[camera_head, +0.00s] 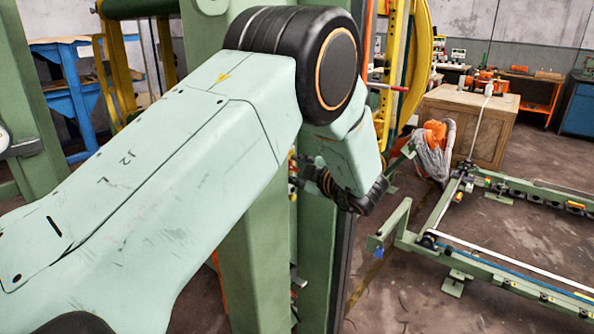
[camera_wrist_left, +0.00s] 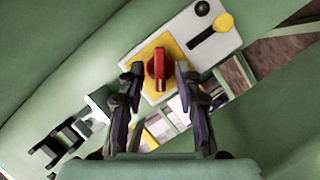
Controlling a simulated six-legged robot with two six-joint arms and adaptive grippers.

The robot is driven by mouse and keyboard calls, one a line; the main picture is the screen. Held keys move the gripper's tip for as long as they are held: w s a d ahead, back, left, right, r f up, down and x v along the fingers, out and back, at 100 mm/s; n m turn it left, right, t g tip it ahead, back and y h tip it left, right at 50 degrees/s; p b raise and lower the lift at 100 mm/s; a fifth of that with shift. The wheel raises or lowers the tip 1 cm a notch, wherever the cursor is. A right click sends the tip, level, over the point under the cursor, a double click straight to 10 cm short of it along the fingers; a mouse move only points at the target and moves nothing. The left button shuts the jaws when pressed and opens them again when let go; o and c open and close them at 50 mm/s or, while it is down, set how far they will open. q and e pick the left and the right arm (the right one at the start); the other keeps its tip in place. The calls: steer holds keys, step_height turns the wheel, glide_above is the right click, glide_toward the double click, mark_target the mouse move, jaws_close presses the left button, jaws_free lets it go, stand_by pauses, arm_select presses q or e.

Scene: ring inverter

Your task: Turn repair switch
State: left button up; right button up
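The repair switch is a red rotary knob (camera_wrist_left: 157,70) on a yellow square plate (camera_wrist_left: 147,52), upper middle in the left wrist view. Its handle points nearly up and down in that picture. My left gripper (camera_wrist_left: 159,82) is open, with one finger on each side of the knob and a small gap showing at both sides. I cannot tell how far the fingertips are from the panel. In the head view my left gripper (camera_head: 313,178) is partly hidden behind my own arm, beside the green column, and the knob is hidden. My right gripper is not in view.
A light panel holds a black lever with a yellow end (camera_wrist_left: 224,22) and a black button (camera_wrist_left: 202,8), right of the knob. A green column (camera_head: 318,250) stands by my gripper. A green rail frame (camera_head: 450,255) and wooden cabinet (camera_head: 465,125) are at right.

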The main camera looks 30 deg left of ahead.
arm_select(q)
jaws_close()
stand_by(0.4)
steer(key=shift+f+n+b, duration=0.2)
steer(key=shift+n+b, duration=0.2)
steer(key=shift+b, duration=0.3)
steer(key=shift+s+f+n+t+y+b, duration=0.15)
steer(key=shift+n+t+y+b, duration=0.35)
steer(key=shift+n+b, duration=1.35)
steer(key=shift+f+n+t+y+b, duration=0.1)
steer(key=shift+n+t+y+b, duration=0.5)
steer(key=shift+b, duration=2.25)
steer(key=shift+n, duration=0.25)
jaws_free()
steer(key=shift+r, duration=0.1)
